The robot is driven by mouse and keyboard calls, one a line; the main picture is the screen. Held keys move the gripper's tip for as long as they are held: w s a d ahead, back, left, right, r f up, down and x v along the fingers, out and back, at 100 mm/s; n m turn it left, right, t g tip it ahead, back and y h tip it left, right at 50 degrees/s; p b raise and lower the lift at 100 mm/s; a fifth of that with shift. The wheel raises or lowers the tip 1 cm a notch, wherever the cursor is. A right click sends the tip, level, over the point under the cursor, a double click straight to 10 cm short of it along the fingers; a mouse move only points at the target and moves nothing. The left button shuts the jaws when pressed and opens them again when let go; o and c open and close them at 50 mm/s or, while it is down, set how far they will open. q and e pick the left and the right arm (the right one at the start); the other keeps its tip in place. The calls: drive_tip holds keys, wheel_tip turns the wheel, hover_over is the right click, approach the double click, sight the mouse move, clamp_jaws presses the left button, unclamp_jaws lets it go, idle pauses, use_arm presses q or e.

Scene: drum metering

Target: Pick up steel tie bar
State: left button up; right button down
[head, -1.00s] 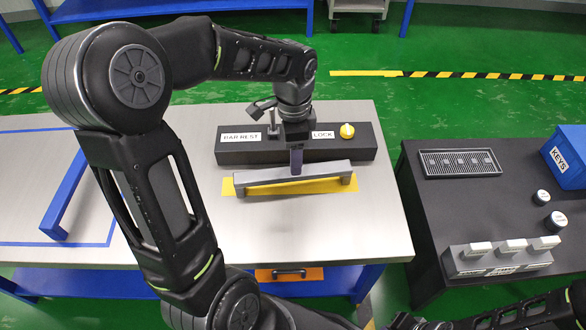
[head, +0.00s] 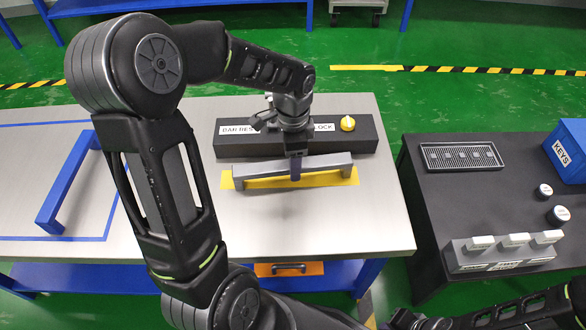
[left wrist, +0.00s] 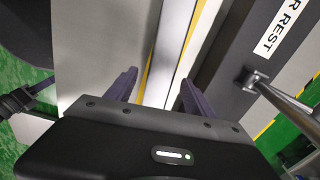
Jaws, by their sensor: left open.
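The steel tie bar (head: 328,163) is a long grey bar with a foot at each end. It rests on the yellow strip (head: 228,184) on the steel table, in front of a black block. My left gripper (head: 295,176) points down at the middle of the bar, with a finger showing in front of it. In the left wrist view my open left gripper (left wrist: 158,84) has its two fingers apart, and the pale bar (left wrist: 171,50) runs between them. Whether the fingers touch it I cannot tell. The jaws of my right gripper do not show.
The black block (head: 235,146) carries a bar rest label, a partly hidden lock label and a yellow knob (head: 347,124). A blue handle (head: 70,180) lies at left. A dark table (head: 435,205) at right holds a blue keys box (head: 568,150) and a switch unit (head: 500,257).

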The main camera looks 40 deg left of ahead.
use_arm(q)
wheel_tip(320, 180, down, 2)
drive_tip(key=shift+f, duration=0.1)
drive_tip(key=shift+c, duration=0.5)
clamp_jaws()
idle(0.5)
